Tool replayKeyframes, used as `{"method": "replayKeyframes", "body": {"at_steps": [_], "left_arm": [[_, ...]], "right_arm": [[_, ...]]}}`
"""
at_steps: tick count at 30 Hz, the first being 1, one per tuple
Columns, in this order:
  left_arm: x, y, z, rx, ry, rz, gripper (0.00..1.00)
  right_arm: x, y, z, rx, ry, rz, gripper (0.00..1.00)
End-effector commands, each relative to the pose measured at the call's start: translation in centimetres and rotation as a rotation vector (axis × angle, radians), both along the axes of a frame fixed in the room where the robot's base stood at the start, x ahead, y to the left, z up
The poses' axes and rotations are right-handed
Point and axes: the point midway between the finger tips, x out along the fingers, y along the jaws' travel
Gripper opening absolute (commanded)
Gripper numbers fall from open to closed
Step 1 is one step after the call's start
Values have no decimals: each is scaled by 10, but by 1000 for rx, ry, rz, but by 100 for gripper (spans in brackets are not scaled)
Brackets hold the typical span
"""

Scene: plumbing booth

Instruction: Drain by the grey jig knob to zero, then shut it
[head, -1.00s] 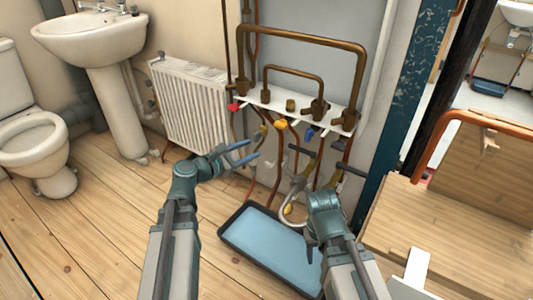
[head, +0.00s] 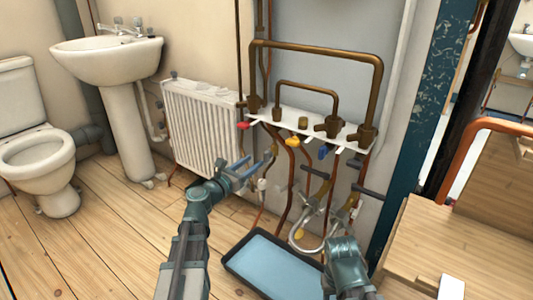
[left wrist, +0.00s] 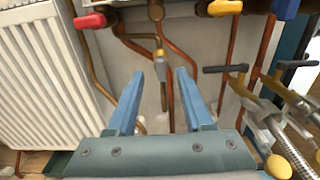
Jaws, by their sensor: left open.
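My left gripper (head: 259,161) is open and empty below the red-handled valve (head: 243,125), in front of the pipes. In the left wrist view its blue fingers (left wrist: 160,74) point at a small grey-and-brass fitting (left wrist: 161,66) between and beyond their tips. I cannot tell whether this fitting is the grey jig knob. A yellow handle (head: 291,142) and a blue handle (head: 324,152) sit along the white shelf (head: 272,112). My right gripper (head: 342,248) is low at the tray's right; its fingers are hidden. No gauge reading can be made out.
A dark tray (head: 229,264) with a blue inside lies on the floor below the pipes. A white radiator (head: 201,124) stands left of them. Dark T-handles (head: 368,191) and hoses crowd the right side. A wooden bench (head: 432,240) is at right.

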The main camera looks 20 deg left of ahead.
Motion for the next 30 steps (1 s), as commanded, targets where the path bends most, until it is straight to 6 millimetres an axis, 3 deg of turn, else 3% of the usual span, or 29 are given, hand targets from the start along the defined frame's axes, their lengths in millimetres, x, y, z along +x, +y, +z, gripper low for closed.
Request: {"method": "replayKeyframes", "body": {"at_steps": [3, 12, 27, 28, 30], "left_arm": [[28, -9, 0, 1, 0, -3, 51], [70, -25, 0, 1, 0, -2, 51], [81, -30, 0, 1, 0, 0, 51], [81, -30, 0, 1, 0, 0, 49], [81, -30, 0, 1, 0, 0, 37]], "right_arm": [[0, 0, 0, 0, 0, 0, 51], [0, 0, 0, 0, 0, 0, 51], [0, 0, 0, 0, 0, 0, 51], [0, 0, 0, 0, 0, 0, 51], [0, 0, 0, 0, 0, 0, 51]]}}
